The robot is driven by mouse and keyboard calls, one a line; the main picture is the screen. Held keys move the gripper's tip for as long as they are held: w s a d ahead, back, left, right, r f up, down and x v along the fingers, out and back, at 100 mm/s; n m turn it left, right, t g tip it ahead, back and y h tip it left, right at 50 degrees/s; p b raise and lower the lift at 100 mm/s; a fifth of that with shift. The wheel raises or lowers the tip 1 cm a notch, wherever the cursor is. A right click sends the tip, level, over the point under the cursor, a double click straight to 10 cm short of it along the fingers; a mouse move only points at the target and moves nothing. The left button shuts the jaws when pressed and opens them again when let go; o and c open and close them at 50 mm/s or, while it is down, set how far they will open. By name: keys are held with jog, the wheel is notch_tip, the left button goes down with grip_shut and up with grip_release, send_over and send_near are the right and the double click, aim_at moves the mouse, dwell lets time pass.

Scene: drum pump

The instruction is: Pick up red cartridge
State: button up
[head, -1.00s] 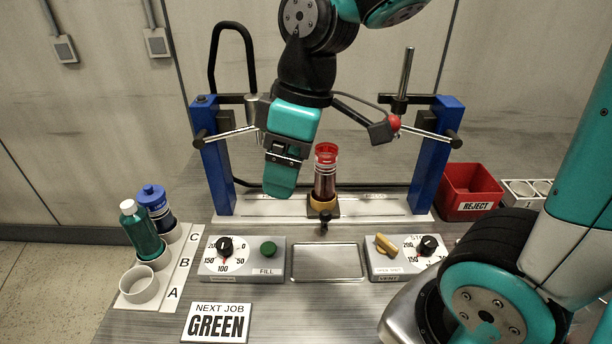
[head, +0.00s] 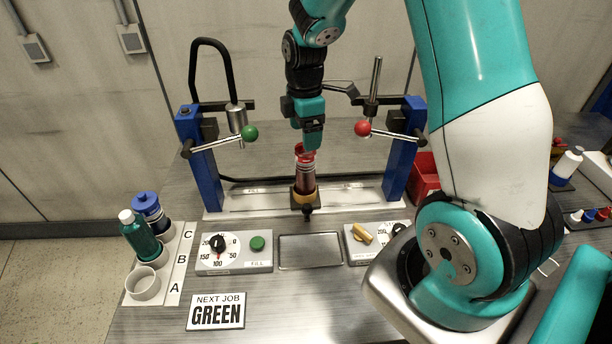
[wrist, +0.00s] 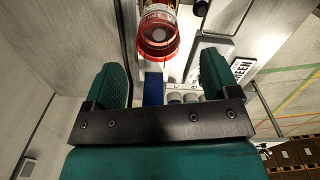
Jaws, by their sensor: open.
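The red cartridge (head: 305,172) stands upright in a brass-coloured holder at the middle of the pump station, with a red rim on its dark red, clear body. In the wrist view its open red top (wrist: 158,33) shows beyond the fingertips, roughly midway between them. My gripper (head: 311,140) is just above the cartridge's top in the head view. In the wrist view its two green fingers (wrist: 163,80) are spread apart with nothing between them. Whether a finger touches the rim cannot be told.
Blue posts (head: 201,160) with levers stand on both sides of the cartridge. A green bottle (head: 138,233) and a blue-capped bottle (head: 149,212) stand in cups at left. A red bin (head: 424,176) is partly hidden by my arm. A sign (head: 216,311) reads "NEXT JOB GREEN". The small tray (head: 310,250) is empty.

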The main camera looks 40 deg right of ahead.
aim_at(306, 174)
jog(key=shift+d+f+p, duration=0.1)
jog(key=shift+f+p, duration=1.05)
jog(key=shift+f, duration=2.35)
grip_shut()
jog(key=shift+r, duration=0.15)
